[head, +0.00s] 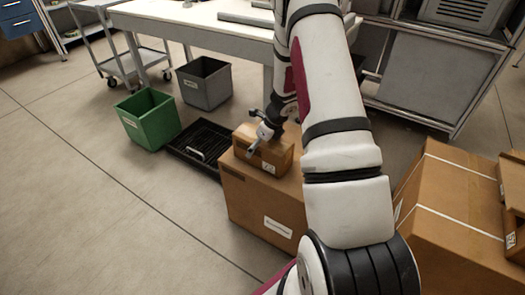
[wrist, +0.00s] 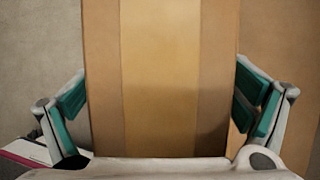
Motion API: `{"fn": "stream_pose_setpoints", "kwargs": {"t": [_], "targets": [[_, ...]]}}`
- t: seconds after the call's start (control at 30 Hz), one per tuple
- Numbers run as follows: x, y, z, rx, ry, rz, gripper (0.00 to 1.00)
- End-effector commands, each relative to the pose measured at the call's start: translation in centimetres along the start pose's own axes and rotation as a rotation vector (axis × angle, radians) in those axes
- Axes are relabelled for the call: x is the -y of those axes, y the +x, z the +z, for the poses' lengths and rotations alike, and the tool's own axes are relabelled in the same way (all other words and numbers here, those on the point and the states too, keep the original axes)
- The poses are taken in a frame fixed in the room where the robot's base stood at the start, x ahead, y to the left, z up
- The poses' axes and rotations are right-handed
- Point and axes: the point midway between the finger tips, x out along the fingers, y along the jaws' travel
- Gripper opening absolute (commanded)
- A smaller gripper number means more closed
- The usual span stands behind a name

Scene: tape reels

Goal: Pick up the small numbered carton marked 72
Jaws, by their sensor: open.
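A small brown carton (head: 277,156) sits on top of a larger brown carton (head: 245,196). It has a small white label low on its near side, but no number is legible. My gripper (head: 258,133) is over the small carton, pointing down at it. In the wrist view a carton top (wrist: 160,70) with a lighter tape band fills the middle. My open gripper (wrist: 160,105) has one teal-padded finger on each side of that carton. Neither pad clearly touches it. The carton's far end is cut off by the frame edge.
A black tray (head: 207,143) lies on the floor left of the cartons. A green bin (head: 150,122) and a grey bin (head: 206,85) stand behind it. A big taped carton (head: 447,225) is at right. A white-topped table (head: 190,22) stands behind. Floor at left is clear.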

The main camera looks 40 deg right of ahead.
Motion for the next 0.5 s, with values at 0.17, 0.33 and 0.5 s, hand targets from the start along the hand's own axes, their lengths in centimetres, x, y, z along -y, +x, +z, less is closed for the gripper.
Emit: {"fn": "stream_pose_setpoints", "kwargs": {"t": [0.17,0.33,0.5], "targets": [[-0.01,-0.04,-0.03,0.000,0.000,0.000,0.63],[-0.04,-0.01,-0.06,-0.001,0.001,0.001,0.29],[-0.03,-0.01,-0.03,0.000,0.001,0.001,0.29]]}}
